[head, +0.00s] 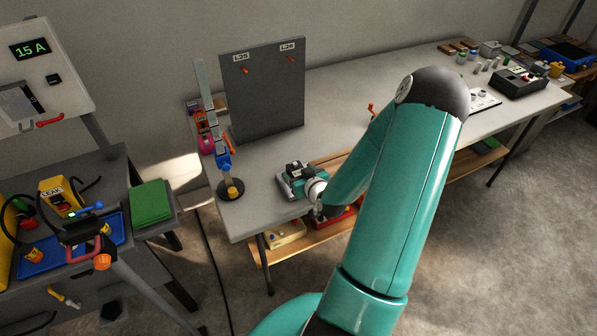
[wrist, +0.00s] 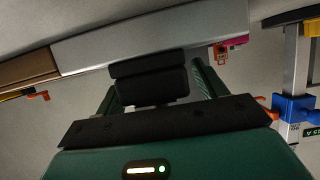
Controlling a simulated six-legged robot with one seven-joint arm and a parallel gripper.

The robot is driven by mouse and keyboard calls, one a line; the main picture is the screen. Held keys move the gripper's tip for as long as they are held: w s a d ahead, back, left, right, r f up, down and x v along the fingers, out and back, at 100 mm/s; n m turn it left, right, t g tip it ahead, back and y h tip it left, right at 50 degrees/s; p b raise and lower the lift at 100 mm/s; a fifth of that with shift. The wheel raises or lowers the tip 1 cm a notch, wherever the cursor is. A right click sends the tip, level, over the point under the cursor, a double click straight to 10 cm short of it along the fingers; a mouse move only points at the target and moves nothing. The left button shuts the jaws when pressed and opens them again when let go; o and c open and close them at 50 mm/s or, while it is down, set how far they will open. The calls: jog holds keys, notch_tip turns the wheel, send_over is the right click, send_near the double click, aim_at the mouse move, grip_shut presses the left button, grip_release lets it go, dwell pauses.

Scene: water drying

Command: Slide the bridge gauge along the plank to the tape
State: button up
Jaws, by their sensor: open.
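My gripper (head: 293,181) is over the near left part of the bench in the head view. In the wrist view its two green fingers (wrist: 157,92) stand apart, with a stepped black block (wrist: 148,72) between them. I cannot tell whether that block is the bridge gauge or touches the fingers. A long pale grey strip (wrist: 100,48) crosses behind it, with a brown wooden piece (wrist: 25,72) at its left end; which is the plank is unclear. A magenta patch (wrist: 236,41) by the strip's right end may be the tape; a pink item (head: 207,143) shows in the head view.
The bench top (head: 262,215) is clear near its front left corner. A dark upright panel (head: 265,95) and a post with a blue clamp (head: 223,160) stand beyond my gripper. The clamp also shows in the wrist view (wrist: 295,108). A cabinet (head: 45,75) stands left.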

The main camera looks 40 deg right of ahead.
jog(key=shift+w+f, duration=0.1)
jog(key=shift+w, duration=0.1)
jog(key=shift+s, duration=0.15)
jog(key=c, duration=1.2)
jog(key=shift+d, duration=0.15)
